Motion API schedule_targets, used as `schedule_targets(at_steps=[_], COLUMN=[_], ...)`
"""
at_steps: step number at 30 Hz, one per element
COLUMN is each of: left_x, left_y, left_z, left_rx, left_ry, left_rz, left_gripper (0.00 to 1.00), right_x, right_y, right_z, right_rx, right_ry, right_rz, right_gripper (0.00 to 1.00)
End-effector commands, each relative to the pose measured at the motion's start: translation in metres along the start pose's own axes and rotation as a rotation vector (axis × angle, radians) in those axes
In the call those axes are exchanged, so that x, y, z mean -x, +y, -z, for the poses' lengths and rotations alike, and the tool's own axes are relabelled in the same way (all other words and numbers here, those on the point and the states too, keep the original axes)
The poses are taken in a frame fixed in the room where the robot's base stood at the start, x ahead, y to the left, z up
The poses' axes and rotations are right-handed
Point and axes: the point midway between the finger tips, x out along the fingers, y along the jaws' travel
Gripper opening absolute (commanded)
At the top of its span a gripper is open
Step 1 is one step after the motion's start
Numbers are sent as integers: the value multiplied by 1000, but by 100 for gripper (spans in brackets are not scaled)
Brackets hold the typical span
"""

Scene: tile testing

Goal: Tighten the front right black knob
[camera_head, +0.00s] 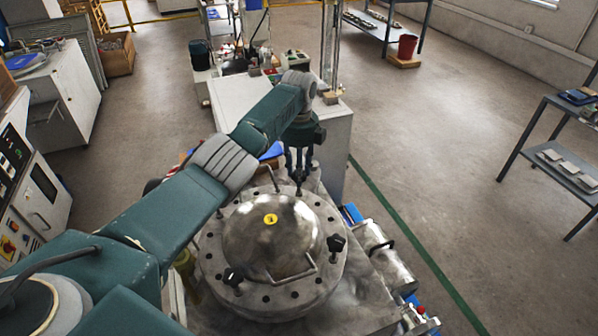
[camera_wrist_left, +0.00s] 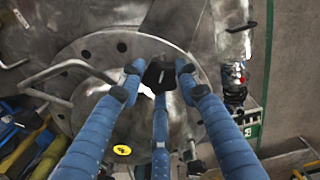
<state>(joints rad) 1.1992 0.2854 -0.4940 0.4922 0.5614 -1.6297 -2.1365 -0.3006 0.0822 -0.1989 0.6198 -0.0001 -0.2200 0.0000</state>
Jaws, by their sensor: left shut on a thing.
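A round steel lid (camera_head: 215,240) with a bolt-hole rim and a yellow sticker (camera_head: 270,219) lies below me. One black knob (camera_head: 336,243) stands on its right rim and another black knob (camera_head: 233,277) on its lower left rim. My left gripper (camera_head: 299,188) points down at the far rim. In the left wrist view, the three blue fingers of the left gripper (camera_wrist_left: 160,80) are closed around a black knob (camera_wrist_left: 158,70), which is partly hidden between them. My right gripper is in neither view.
Bent metal handles stand on the lid, one near its lower right (camera_head: 290,275) and one at its far left. A steel cylinder (camera_head: 385,258) lies right of the lid. A white cabinet (camera_head: 325,130) stands behind it.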

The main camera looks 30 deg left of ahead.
Motion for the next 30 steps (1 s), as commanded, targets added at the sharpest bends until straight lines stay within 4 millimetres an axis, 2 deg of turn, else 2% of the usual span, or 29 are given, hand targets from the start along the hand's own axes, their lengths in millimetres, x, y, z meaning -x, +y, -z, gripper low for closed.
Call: schedule_targets(at_steps=[12, 29, 30], left_x=[3, 3, 3], left_y=[-2, -2, -2], left_z=[-1, -1, -2], left_rx=[-187, -213, -213], left_ry=[-4, -5, -5], left_rz=[6, 6, 7], left_gripper=[7, 7, 41], right_x=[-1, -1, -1], right_y=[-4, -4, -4], right_z=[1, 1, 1], right_rx=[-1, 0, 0], right_ry=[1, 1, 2], right_rz=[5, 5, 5], right_gripper=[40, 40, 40])
